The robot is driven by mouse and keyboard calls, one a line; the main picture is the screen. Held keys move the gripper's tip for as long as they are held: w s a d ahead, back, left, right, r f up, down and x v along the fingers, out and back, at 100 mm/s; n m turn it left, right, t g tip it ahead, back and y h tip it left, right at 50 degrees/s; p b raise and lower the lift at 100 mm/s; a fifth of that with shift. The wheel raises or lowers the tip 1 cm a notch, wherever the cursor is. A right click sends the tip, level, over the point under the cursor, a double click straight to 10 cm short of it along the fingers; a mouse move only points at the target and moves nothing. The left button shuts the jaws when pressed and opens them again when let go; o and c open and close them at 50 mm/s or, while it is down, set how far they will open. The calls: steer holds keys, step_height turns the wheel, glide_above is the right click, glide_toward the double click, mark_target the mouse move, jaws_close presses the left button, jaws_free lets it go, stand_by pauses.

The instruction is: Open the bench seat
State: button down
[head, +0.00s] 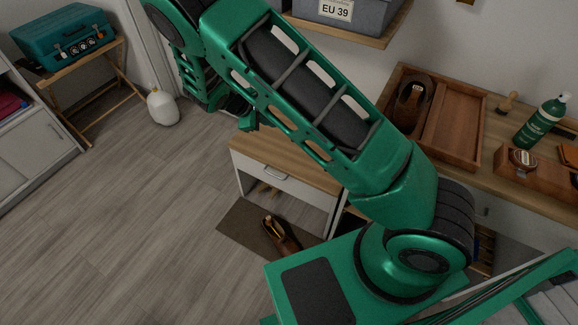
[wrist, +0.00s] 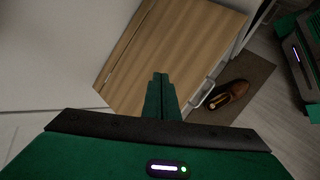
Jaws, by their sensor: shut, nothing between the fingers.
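The bench has a flat wooden seat (head: 272,153) on a white body, with a pale handle (head: 269,173) on its front. The seat lies flat and closed. In the wrist view the seat (wrist: 170,42) fills the upper middle, with a thin seam along its left side, and the handle (wrist: 204,93) is at its right edge. My gripper (wrist: 160,77) is shut and empty, its fingers over the near part of the seat; I cannot tell whether they touch it. In the head view my arm hides part of the seat's back and right end.
A brown shoe (head: 281,236) lies on a dark mat (head: 241,231) in front of the bench. A wooden counter with a tray (head: 452,125) and a green bottle (head: 541,122) stands at right. A white jug (head: 162,106) is on the floor; the left floor is clear.

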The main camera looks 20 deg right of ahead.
steer(key=s+a+f+n+t+h, duration=0.1)
steer(key=s+a+f+n+h, duration=0.1)
steer(key=s+f+n, duration=0.3)
steer(key=s+a+f+t+h, duration=0.1)
steer(key=s+a+f+h, duration=0.15)
steer(key=f, duration=0.45)
steer(key=n+t+h, duration=0.2)
steer(key=n+t, duration=0.4)
steer(key=n, duration=0.2)
glide_toward(288, 175)
step_height(288, 175, up, 3)
steer(key=s, duration=0.2)
steer(key=shift+y, duration=0.25)
steer(key=x, duration=0.9)
steer(key=shift+w+d, duration=0.1)
steer(key=shift+w, duration=0.15)
steer(key=shift+w+d+r+n, duration=0.1)
steer(key=shift+d+r+n, duration=0.05)
steer(key=shift+r, duration=0.45)
steer(key=shift+w+d+r+n, duration=0.1)
steer(key=shift+r+n, duration=0.05)
steer(key=shift+r, duration=0.45)
steer(key=shift+w+d+r, duration=0.2)
steer(key=shift+r, duration=0.55)
